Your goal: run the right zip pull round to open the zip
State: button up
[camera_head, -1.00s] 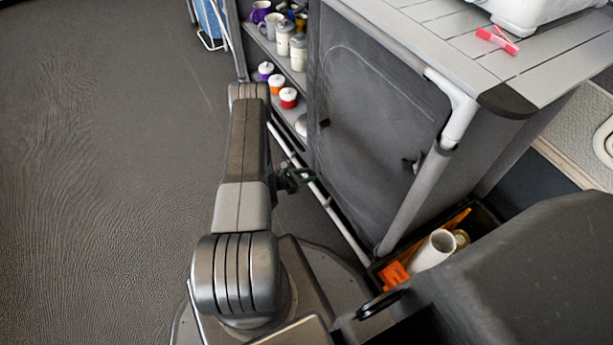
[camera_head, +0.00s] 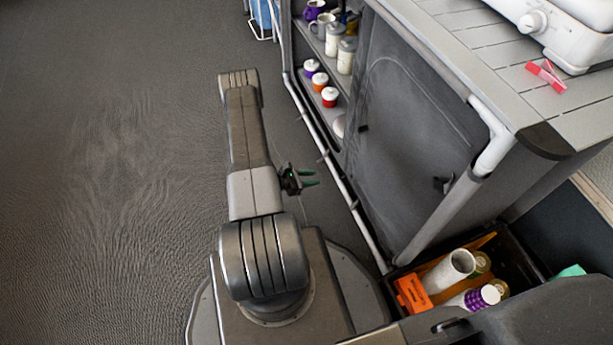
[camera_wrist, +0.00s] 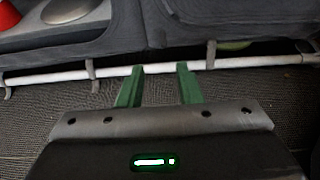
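The grey fabric front (camera_head: 405,130) of the kitchen cabinet stands right of my arm in the head view, with a faint arched zip line. A small dark zip pull (camera_head: 442,184) hangs at its lower right; another dark pull (camera_head: 363,128) is at its left edge. The front looks closed. My gripper (camera_head: 310,178) is low, left of the cabinet and apart from it, pointing towards it. In the wrist view its green fingers (camera_wrist: 160,70) are spread with nothing between them, before a pale frame bar (camera_wrist: 240,64). I cannot make out a zip pull there.
An open crate (camera_head: 515,255) with tubes and bottles stands at the cabinet's near corner. Open shelves (camera_head: 322,85) with jars and mugs are at the far left. A red-pink item (camera_head: 546,76) lies on the slatted top. The floor (camera_head: 120,150) at left is clear.

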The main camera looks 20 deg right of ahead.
jog(key=shift+v, duration=0.8)
jog(key=b, duration=0.7)
send_near(343, 177)
jog(key=x, duration=0.8)
jog(key=shift+w+a, duration=0.1)
grip_shut()
